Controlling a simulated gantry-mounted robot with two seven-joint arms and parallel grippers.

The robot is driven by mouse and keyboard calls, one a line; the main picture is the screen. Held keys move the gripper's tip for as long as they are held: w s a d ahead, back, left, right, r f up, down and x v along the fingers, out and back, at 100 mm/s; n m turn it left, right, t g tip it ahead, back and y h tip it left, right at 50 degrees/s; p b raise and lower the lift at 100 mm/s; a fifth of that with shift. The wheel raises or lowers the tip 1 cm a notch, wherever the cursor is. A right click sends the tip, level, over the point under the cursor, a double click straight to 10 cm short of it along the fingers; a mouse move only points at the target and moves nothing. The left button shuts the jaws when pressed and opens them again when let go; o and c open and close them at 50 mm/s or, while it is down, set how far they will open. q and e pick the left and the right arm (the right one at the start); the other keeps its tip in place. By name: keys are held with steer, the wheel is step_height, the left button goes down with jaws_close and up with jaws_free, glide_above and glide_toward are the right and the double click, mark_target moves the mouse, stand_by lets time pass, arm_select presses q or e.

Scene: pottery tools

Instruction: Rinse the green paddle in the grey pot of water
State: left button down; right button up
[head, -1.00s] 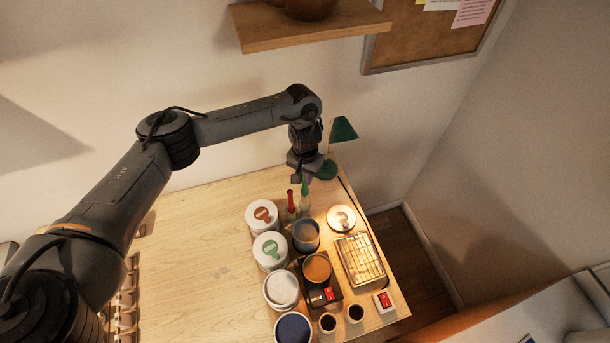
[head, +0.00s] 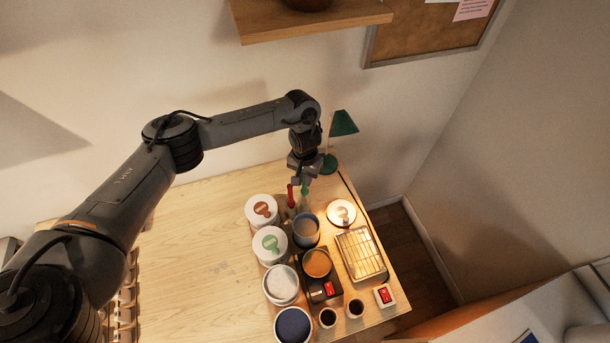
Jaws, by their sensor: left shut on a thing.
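My left gripper (head: 304,180) points down at the back of the table, shut on the green handle of the green paddle (head: 305,189). The paddle's lower end is hidden or too small to make out. A red-handled tool (head: 291,196) stands just left of it. The grey pot of water (head: 306,243) stands in front of the gripper, its open top showing greyish liquid. The paddle is behind the pot, not over its opening. My right gripper is not in view.
A wire rack (head: 360,254) and lit round disc (head: 341,212) are right, a green lamp (head: 343,123) behind.

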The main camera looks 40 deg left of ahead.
mark_target(305, 188)
arm_select(q)
steer(key=shift+f, duration=0.2)
stand_by(0.5)
steer(key=shift+f, duration=0.95)
steer(key=shift+f+b, duration=0.35)
steer(key=shift+f, duration=0.25)
steer(key=shift+f+b, duration=0.35)
steer(key=shift+f, duration=0.65)
stand_by(0.5)
steer(key=shift+f, duration=0.35)
stand_by(0.6)
steer(key=c, duration=1)
jaws_free()
steer(key=shift+r, duration=0.15)
